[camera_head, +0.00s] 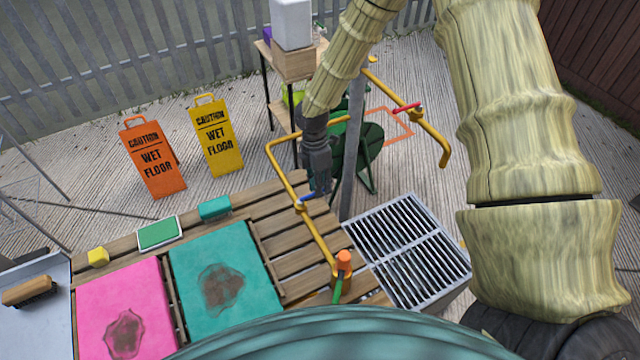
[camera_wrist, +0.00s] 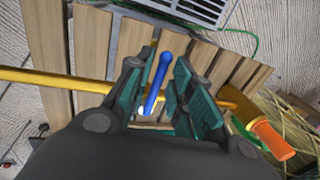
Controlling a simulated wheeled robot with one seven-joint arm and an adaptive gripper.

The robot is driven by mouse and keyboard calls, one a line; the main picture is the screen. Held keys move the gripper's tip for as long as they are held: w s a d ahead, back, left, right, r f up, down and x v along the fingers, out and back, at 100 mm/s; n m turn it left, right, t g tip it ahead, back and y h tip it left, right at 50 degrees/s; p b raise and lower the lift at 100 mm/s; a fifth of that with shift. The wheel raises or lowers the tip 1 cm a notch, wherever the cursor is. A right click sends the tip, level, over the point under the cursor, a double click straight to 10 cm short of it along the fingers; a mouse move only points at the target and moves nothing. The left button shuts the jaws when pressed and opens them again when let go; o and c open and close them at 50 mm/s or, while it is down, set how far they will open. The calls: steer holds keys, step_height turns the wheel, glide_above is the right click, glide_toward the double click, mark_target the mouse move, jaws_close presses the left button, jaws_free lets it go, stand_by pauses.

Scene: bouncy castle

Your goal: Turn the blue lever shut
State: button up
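The blue lever (camera_head: 309,197) sits on a yellow pipe (camera_head: 319,235) above a slatted wooden table. In the wrist view the lever (camera_wrist: 157,82) points across the pipe (camera_wrist: 45,79), roughly at right angles to it. My gripper (camera_head: 319,188) is right over the lever. In the wrist view my gripper (camera_wrist: 155,95) is open, with one finger on each side of the lever. Gaps seem to show between the lever and the fingers. The pipe behind the fingers is partly hidden.
An orange fitting (camera_head: 344,261) with a green hose stands at the pipe's near end. A red lever (camera_head: 407,108) is on another stretch of yellow pipe. A metal grate (camera_head: 408,250) lies to the right. Pink (camera_head: 140,285) and teal (camera_head: 245,245) stained mats cover the table's left.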

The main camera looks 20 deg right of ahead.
steer(key=shift+d, duration=0.1)
step_height(320, 180, up, 12)
steer(key=w, duration=0.2)
steer(key=shift+w, duration=0.2)
stand_by(0.4)
steer(key=shift+f, duration=0.15)
